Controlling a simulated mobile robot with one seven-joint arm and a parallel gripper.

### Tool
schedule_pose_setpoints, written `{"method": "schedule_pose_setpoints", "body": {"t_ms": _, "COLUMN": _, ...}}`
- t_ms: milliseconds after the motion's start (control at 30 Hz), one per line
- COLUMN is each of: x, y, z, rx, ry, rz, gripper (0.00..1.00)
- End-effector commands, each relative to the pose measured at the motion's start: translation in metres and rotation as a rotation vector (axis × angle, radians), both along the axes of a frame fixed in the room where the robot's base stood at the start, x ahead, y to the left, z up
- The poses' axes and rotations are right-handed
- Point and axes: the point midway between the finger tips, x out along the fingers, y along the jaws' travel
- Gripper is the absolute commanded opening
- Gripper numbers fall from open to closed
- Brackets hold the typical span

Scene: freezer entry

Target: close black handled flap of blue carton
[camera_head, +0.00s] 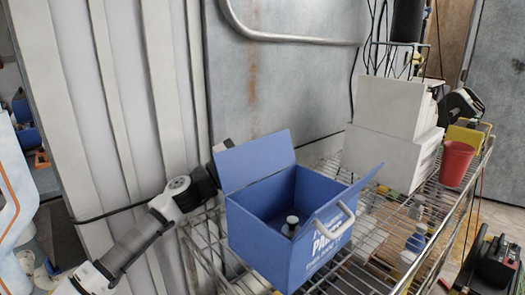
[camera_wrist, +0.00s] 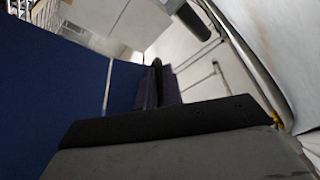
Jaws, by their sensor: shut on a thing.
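The blue carton (camera_head: 290,255) stands open on the wire rack. Its left flap (camera_head: 257,160) is raised and leans outward, and it fills the left of the wrist view as a blue surface (camera_wrist: 60,95). A front-right flap (camera_head: 345,205) with a white handle (camera_head: 335,222) also stands open. My gripper (camera_head: 212,172) is at the outer side of the left flap, partly hidden behind it. In the wrist view my gripper's dark fingers (camera_wrist: 157,85) are shut beside the blue surface, on what appears to be the black handle, mostly hidden between them.
White boxes (camera_head: 385,150) and a red cup (camera_head: 456,163) stand to the right on the wire rack (camera_head: 375,235). Bottles lie on the lower level. A ribbed wall panel (camera_head: 120,100) is close behind my arm.

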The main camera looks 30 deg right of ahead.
Motion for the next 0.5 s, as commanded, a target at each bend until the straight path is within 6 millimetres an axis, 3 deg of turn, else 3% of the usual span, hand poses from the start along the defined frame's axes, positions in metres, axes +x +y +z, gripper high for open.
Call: {"method": "schedule_pose_setpoints", "body": {"t_ms": 500, "x": -0.016, "y": -0.003, "z": 0.019, "rx": 0.080, "ry": -0.421, "rz": -0.002, "gripper": 0.00}}
